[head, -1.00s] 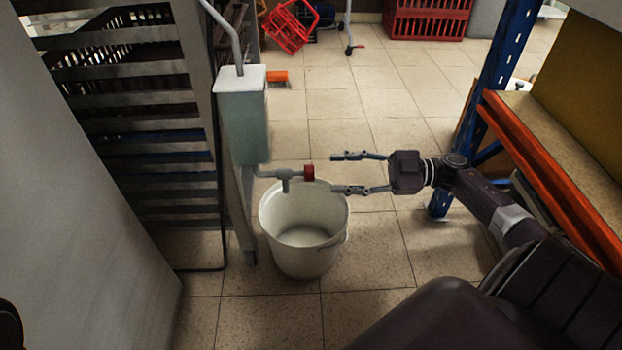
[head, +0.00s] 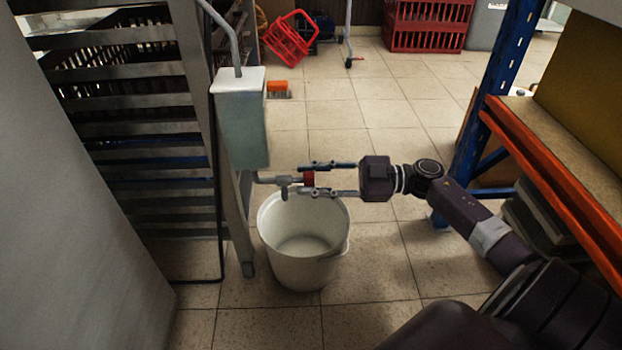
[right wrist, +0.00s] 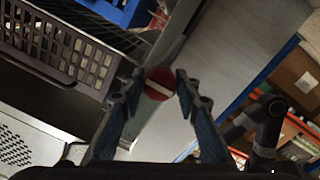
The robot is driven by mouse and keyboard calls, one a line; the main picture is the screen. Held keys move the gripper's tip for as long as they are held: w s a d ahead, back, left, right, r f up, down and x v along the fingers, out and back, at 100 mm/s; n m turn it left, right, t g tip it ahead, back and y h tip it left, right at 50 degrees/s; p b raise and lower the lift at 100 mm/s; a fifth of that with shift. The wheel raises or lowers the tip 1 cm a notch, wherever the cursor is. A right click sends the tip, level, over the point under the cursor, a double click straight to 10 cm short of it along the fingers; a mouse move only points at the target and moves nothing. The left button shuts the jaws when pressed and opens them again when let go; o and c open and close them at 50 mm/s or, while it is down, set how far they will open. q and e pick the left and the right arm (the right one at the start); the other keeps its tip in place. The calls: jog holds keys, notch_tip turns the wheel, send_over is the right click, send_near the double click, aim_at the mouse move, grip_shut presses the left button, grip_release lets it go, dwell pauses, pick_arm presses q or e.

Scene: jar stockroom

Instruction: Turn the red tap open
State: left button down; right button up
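The red tap (head: 309,178) is a round red knob on the end of a grey pipe, low on the pale green box (head: 242,125). In the right wrist view the knob (right wrist: 159,83) faces me and bears a slanting white bar. My right gripper (head: 314,178) has its fingers on either side of the knob, one on the far side and one on the near side. The fingers look spread, with a narrow gap to the knob; firm contact does not show. My left gripper is not in view.
A white bucket (head: 303,273) stands on the floor under the tap. A slatted metal rack (head: 150,167) is at the left. A shelf with a blue post and orange beam (head: 560,180) is at the right. Red crates (head: 428,26) are at the back.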

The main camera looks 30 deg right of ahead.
jog(key=c, duration=0.6)
